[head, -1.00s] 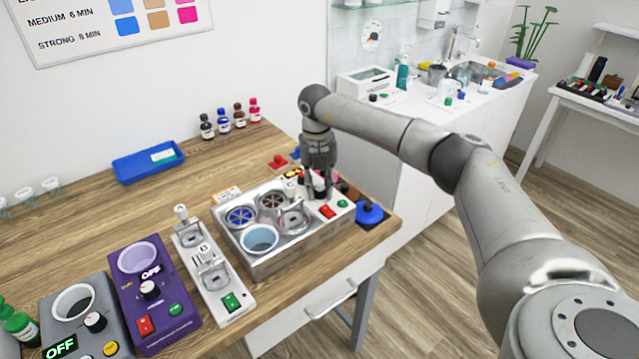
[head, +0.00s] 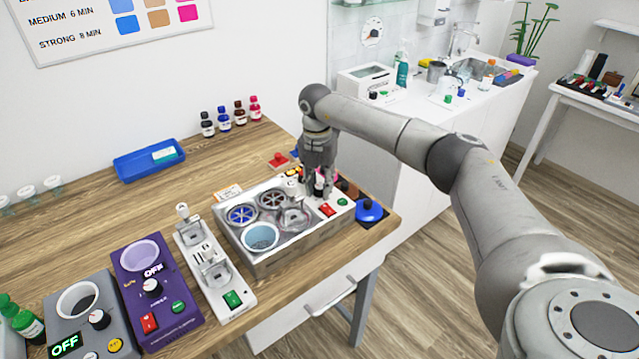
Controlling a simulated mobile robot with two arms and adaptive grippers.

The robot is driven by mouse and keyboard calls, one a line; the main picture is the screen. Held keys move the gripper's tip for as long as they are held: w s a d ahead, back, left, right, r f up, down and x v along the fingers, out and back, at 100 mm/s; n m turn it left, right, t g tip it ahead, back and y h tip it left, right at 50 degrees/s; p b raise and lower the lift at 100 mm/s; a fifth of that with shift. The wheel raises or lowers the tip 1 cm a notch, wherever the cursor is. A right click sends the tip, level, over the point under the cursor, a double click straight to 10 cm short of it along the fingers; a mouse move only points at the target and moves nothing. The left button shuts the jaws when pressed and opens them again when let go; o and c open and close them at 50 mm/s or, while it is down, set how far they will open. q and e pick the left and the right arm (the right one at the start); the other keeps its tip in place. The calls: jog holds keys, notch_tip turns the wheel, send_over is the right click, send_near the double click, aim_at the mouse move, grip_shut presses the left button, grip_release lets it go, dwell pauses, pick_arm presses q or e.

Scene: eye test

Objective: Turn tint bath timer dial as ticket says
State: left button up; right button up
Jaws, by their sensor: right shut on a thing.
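The silver tint bath (head: 290,250) stands near the table's right end, with several round wells, a red switch (head: 327,210) and a green button (head: 342,202) on top. My right gripper (head: 319,194) points down at its back right part, behind the red switch. It is shut on a small part there, apparently the bath's timer dial, which the fingers mostly hide. Any mark or setting on it cannot be read. A small orange and white card (head: 229,193) lies at the bath's back left edge, its text too small to read. My left gripper is out of view.
A purple warmer (head: 190,318) and a grey one (head: 75,332), both showing OFF, and a white clamp stand (head: 236,305) stand left of the bath. A blue tray (head: 130,172) and small bottles (head: 225,121) are behind. A blue lid (head: 368,211) is close right of my gripper.

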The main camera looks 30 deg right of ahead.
aim_at(318, 186)
jog(key=shift+w+r, duration=0.15)
jog(key=shift+r, duration=0.05)
jog(key=o, duration=0.8)
jog(key=shift+c, duration=0.2)
jog(key=shift+f, duration=0.1)
notch_tip(318, 186, up, 12)
jog(key=shift+a, duration=0.1)
